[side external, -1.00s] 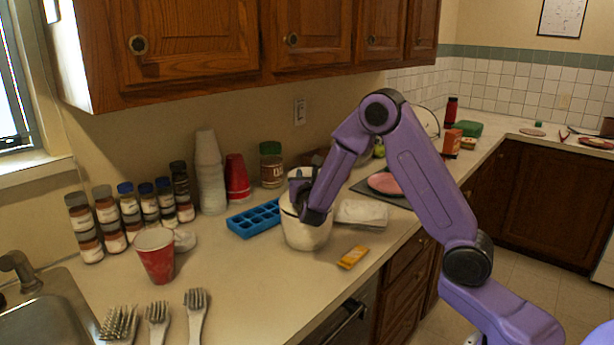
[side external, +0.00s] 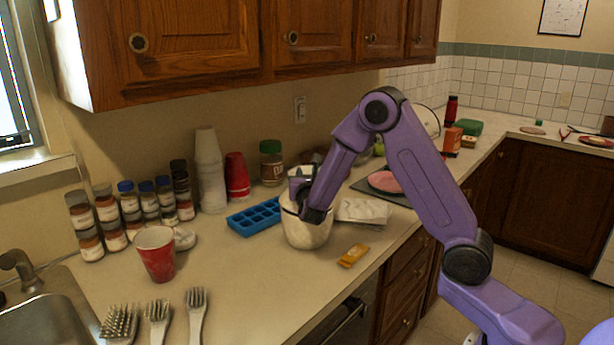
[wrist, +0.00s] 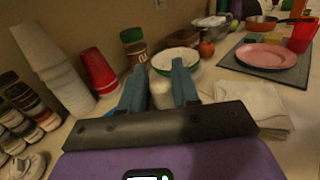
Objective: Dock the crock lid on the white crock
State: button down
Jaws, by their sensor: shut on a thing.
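The white crock (side external: 308,232) stands upright on the counter below my gripper in the side view. A pale piece at its top left, likely the crock lid (side external: 290,203), sits at mouth level under my gripper; whether it is fully seated is hidden by my wrist. In the wrist view, my gripper (wrist: 160,75) has its two blue-grey fingers on either side of a cream-coloured piece (wrist: 162,93), likely part of the lid. The gripper is shut on it. The grip itself and most of the crock's rim are hidden.
A blue ice tray (side external: 254,216) lies left of the crock, and a folded white cloth (side external: 362,211) lies right of it. A yellow packet (side external: 353,255) is in front. A red cup (side external: 156,255) and brushes (side external: 158,318) stand and lie farther left.

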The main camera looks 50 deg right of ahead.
jog(key=shift+f, duration=0.5)
dwell(0.3)
jog(key=c, duration=1.1)
grip_release()
jog(key=v, duration=1.1)
jog(key=s+f+m+g+y, duration=0.3)
jog(key=s+m+g, duration=0.55)
jog(key=s, duration=0.65)
jog(key=s+a+m+g+y, duration=0.2)
jog(key=s+a+y, duration=0.3)
jog(key=s, duration=0.4)
jog(key=s+a+m+g+y, duration=0.2)
jog(key=s+a+m+y, duration=0.2)
jog(key=s, duration=0.4)
jog(key=shift+s+a+f+y, duration=0.15)
jog(key=shift+s+a+y, duration=0.25)
jog(key=shift+a+y, duration=0.3)
